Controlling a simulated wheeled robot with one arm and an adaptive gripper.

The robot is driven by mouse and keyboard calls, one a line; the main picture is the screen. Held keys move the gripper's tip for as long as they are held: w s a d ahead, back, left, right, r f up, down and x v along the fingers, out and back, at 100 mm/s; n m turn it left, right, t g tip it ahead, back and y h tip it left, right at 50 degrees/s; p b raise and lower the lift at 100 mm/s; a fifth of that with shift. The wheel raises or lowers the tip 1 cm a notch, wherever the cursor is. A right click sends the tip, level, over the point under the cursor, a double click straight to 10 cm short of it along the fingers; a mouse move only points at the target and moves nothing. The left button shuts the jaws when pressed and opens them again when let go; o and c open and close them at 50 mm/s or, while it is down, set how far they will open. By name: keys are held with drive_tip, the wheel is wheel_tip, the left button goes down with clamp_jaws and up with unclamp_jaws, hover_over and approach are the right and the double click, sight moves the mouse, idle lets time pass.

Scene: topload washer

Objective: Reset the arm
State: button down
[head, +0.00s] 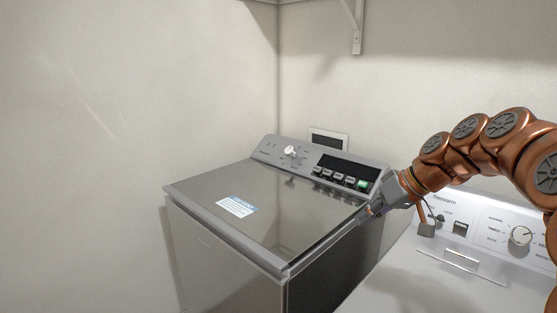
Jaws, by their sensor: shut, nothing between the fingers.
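My copper-coloured arm reaches in from the right edge of the head view. My gripper (367,214) is at its left end, at the right edge of the topload washer (270,205), in front of the right end of its control panel. The gripper is shut and empty. I cannot tell whether it touches the washer. The washer's dark glossy lid is closed, with a blue and white label (237,206) on it. The panel (318,165) has a white knob (290,152) and a row of buttons, one of them green (363,184).
A white machine (430,275) with its own knob (520,236) stands close at the right, below my arm. Walls close in behind and at the left. A shelf bracket (356,25) hangs at the top. The space above the washer lid is clear.

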drive_tip(key=s+a+f+m+g+h+p, duration=0.1)
drive_tip(key=s+a+f+g, duration=0.15)
drive_tip(key=s, duration=0.65)
drive_tip(key=s+a+f+g+h+p, duration=0.1)
drive_tip(key=s+a+f+h, duration=0.2)
drive_tip(key=s, duration=0.5)
drive_tip(key=s+d+f+m+g+h+p, duration=0.1)
drive_tip(key=s+d+f, duration=0.1)
drive_tip(key=s, duration=0.8)
drive_tip(key=s+d+f+m+g+h, duration=0.1)
drive_tip(key=s+f, duration=0.4)
drive_tip(key=s, duration=0.5)
drive_tip(key=shift+d+m+h+p, duration=0.35)
drive_tip(key=shift+d+m, duration=0.2)
drive_tip(key=shift+m, duration=0.25)
drive_tip(key=shift+s, duration=0.1)
